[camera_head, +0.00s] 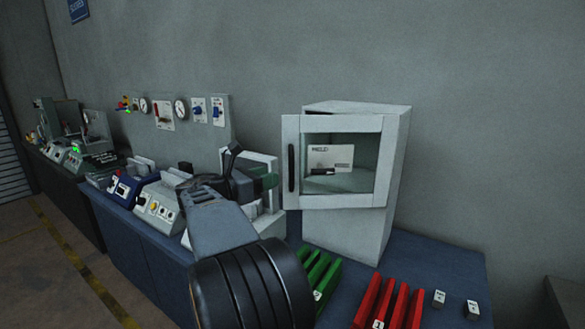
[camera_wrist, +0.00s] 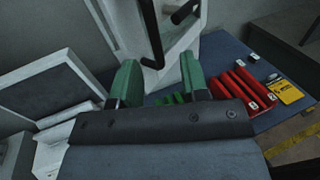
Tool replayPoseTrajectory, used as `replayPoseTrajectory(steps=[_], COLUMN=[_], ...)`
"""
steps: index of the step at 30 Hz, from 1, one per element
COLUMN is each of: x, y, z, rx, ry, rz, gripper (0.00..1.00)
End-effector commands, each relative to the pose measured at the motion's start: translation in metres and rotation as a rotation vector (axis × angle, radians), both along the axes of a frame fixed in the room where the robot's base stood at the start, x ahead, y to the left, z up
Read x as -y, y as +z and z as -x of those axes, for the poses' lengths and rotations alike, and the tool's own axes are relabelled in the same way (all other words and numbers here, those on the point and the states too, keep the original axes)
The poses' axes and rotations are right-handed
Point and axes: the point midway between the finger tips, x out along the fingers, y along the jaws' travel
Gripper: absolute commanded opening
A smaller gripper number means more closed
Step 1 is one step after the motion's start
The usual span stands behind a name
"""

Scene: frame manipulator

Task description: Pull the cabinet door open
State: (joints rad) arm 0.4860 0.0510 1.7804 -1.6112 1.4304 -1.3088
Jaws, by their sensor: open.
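The white cabinet (camera_head: 350,235) stands on the blue bench against the wall. Its windowed door (camera_head: 340,201) stands slightly ajar, its left edge out past the body and a dark gap along the top. A dark upright handle (camera_head: 291,168) is on the door's left side; it also shows in the wrist view (camera_wrist: 152,35). My gripper (camera_head: 255,180) is left of the handle in the head view. In the wrist view my gripper (camera_wrist: 160,80) has its green fingers spread and empty, with the handle's lower end ahead between them, apparently not touching.
A label card (camera_head: 331,157) shows inside the cabinet. Green slats (camera_head: 318,272) and red slats (camera_head: 388,305) lie on the bench (camera_head: 445,265) in front. A white-framed panel (camera_wrist: 50,85) is close on my gripper's left. Control boxes (camera_head: 160,205) line the bench at left.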

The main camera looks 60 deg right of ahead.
Motion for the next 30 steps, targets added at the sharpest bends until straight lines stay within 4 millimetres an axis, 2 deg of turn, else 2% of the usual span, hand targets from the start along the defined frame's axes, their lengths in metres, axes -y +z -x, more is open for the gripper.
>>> replayPoseTrajectory(steps=[6,13,20,30], x=[0.04,0.069,0.082,0.084], y=[0.002,0.001,0.0,-0.001], z=[0.015,0.025,0.029,0.029], rx=[0.0,0.001,0.002,0.003], ry=[-0.003,-0.002,0.0,0.002], rz=[-0.001,-0.002,-0.002,-0.002], gripper=[0.41,0.41,0.41,0.4])
